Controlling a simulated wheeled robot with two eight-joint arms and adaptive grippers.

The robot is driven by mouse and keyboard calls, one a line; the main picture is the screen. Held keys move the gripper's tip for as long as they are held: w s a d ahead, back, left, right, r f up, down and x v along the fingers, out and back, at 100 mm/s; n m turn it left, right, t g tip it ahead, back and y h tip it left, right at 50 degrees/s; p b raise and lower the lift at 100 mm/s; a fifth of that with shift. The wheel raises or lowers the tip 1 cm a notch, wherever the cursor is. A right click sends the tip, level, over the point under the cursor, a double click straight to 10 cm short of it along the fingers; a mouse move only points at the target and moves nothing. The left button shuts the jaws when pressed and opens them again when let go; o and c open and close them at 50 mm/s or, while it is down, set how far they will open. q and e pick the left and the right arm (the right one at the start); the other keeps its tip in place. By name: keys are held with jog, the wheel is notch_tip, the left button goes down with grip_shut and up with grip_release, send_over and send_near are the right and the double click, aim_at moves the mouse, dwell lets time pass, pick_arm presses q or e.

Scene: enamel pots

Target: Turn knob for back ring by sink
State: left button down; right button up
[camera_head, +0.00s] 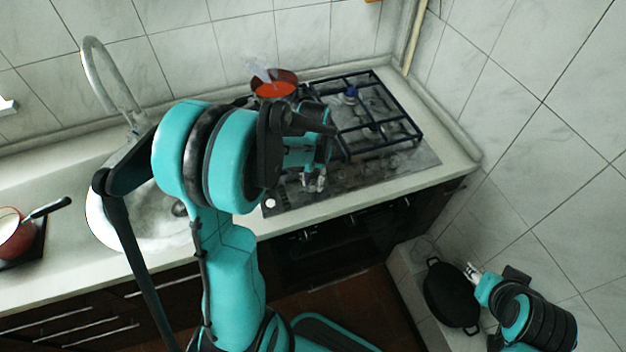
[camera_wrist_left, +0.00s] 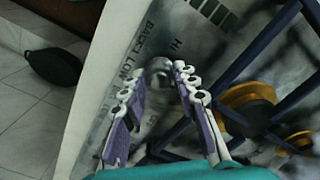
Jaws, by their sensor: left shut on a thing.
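The gas hob (camera_head: 350,178) is set in the counter to the right of the sink (camera_head: 125,215). In the left wrist view a silver knob (camera_wrist_left: 157,70) sits between my left fingertips on the hob panel, beside printed lettering that includes "BACK", "LOW" and "HI". My left gripper (camera_head: 316,183) is over the front of the hob, and its fingers (camera_wrist_left: 163,73) are closed around this knob. The panel around the knobs is partly hidden by my arm in the head view. My right gripper (camera_head: 473,272) is away from the hob, low at the right, with its finger gap unclear.
An orange pot (camera_head: 275,90) stands at the back left of the hob. Black grates (camera_head: 375,115) cover the burners. A red pot (camera_head: 15,238) stands left of the sink. A black pan (camera_head: 451,295) is near my right gripper. A tiled wall closes the right side.

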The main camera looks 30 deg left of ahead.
pick_arm(q)
jog(key=c, duration=1.1)
grip_release()
jog(key=shift+c, duration=0.2)
notch_tip(320, 180, up, 12)
jog(key=s+d+t, duration=0.7)
jog(key=s+d, duration=0.3)
jog(key=s, duration=0.1)
jog(key=shift+d+r+m, duration=0.3)
jog(key=shift+d+m, duration=0.05)
jog(key=shift+m, duration=0.05)
